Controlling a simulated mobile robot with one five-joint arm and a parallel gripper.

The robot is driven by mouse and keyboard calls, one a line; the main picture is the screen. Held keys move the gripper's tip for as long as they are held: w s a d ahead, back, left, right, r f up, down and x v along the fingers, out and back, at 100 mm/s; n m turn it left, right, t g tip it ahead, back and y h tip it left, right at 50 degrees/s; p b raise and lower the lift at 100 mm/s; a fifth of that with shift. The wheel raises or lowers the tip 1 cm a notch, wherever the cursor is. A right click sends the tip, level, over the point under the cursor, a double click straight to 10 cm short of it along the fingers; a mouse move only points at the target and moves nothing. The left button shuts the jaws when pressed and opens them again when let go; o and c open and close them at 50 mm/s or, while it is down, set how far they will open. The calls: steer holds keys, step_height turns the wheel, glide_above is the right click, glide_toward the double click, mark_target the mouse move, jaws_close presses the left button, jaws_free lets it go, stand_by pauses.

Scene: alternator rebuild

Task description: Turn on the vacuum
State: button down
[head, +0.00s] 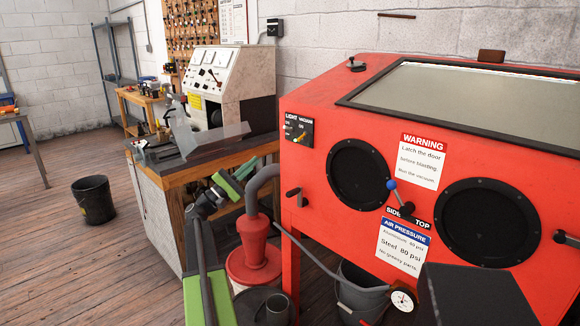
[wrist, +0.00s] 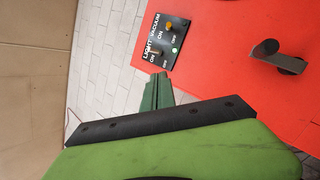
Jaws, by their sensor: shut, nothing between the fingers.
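The black switch panel (head: 299,132), marked LIGHT and VACUUM, is on the left part of the red cabinet's front. In the wrist view the panel (wrist: 151,57) appears rotated, with two small toggles and ON labels. The vacuum toggle (wrist: 169,25) is at the upper end; its exact position is too small to tell. My gripper (wrist: 158,78) is shut and empty, its tips just below the panel's lower edge in the picture; I cannot tell the remaining depth gap. In the head view my green gripper is left of and below the panel. A red vacuum (head: 258,250) stands beneath.
The red blasting cabinet (head: 340,105) has two round glove ports and a blue-knobbed lever (head: 398,197). A dark crank handle (wrist: 278,56) sticks out right of the panel. A workbench (head: 195,172) stands close left. A black bucket (head: 95,200) is on the floor.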

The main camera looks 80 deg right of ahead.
mark_target(302, 137)
steer(key=shift+m+g+y, duration=0.3)
steer(key=shift+g+y, duration=0.1)
steer(key=s, duration=0.2)
steer(key=s+d+f, duration=0.1)
steer(key=s, duration=0.1)
steer(key=shift+f, duration=0.1)
steer(key=shift+d, duration=0.1)
steer(key=p+x, duration=0.2)
steer(key=x, duration=0.2)
steer(key=p+x, duration=0.3)
steer(key=x, duration=0.2)
steer(key=shift+r, duration=0.35)
steer(key=shift+s+a+r+p, duration=0.45)
steer(key=shift+s+a+p, duration=0.1)
steer(key=shift+s, duration=0.15)
steer(key=shift+s+a+r+p, duration=0.4)
steer(key=shift+s+a+r, duration=0.15)
steer(key=shift+s, duration=0.15)
